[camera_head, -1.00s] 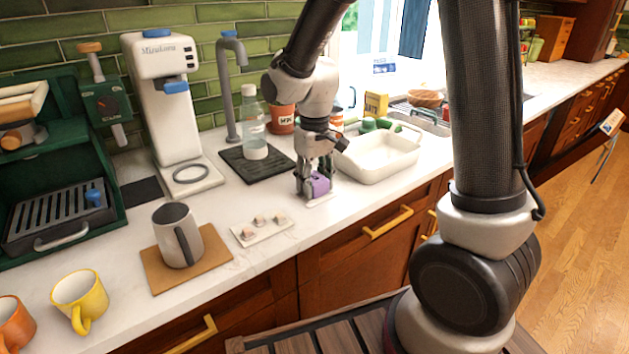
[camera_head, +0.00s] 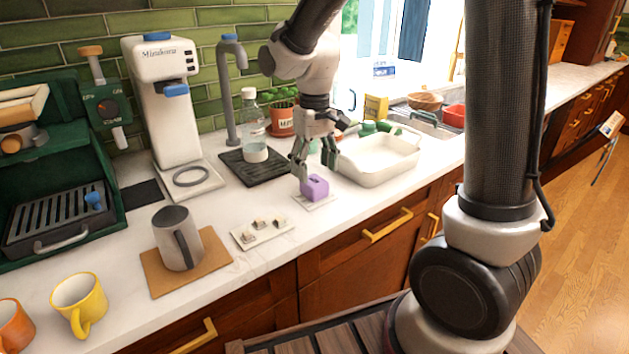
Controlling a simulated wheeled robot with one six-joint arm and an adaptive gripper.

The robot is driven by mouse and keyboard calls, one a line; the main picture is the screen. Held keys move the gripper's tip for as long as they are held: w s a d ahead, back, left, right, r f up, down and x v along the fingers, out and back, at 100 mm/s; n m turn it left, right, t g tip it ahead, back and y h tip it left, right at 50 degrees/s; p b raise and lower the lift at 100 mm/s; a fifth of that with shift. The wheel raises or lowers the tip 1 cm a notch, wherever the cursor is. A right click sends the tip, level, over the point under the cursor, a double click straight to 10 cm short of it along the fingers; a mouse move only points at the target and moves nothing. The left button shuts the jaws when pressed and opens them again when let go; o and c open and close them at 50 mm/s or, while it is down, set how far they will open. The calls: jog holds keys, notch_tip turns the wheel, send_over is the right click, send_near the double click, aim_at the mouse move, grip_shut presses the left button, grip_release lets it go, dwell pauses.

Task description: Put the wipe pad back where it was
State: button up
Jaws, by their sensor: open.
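The wipe pad seems to be the small purple block (camera_head: 315,187). It rests on a thin white square plate (camera_head: 322,203) on the counter, in front of the white basin. My gripper (camera_head: 315,174) is open and empty, just above and behind the purple block. Its fingers are spread and appear clear of the block.
A white basin (camera_head: 380,160) stands close on the right. A dark drain mat (camera_head: 258,170) with a clear bottle (camera_head: 253,130) is behind left. A small tray with cubes (camera_head: 262,230) and a grey mug (camera_head: 178,238) on a brown board are left. The counter's front edge is near.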

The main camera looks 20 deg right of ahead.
aim_at(315, 180)
notch_tip(315, 180, up, 7)
jog(key=s+d+r+m+t, duration=0.1)
jog(key=s+d+r+t, duration=0.1)
jog(key=s+d, duration=0.5)
jog(key=s+d+r+m+t, duration=0.2)
jog(key=s+d, duration=0.5)
jog(key=s, duration=0.5)
jog(key=shift+d+r+m+t, duration=0.2)
jog(key=shift+d+m+t, duration=0.1)
jog(key=shift+d, duration=0.1)
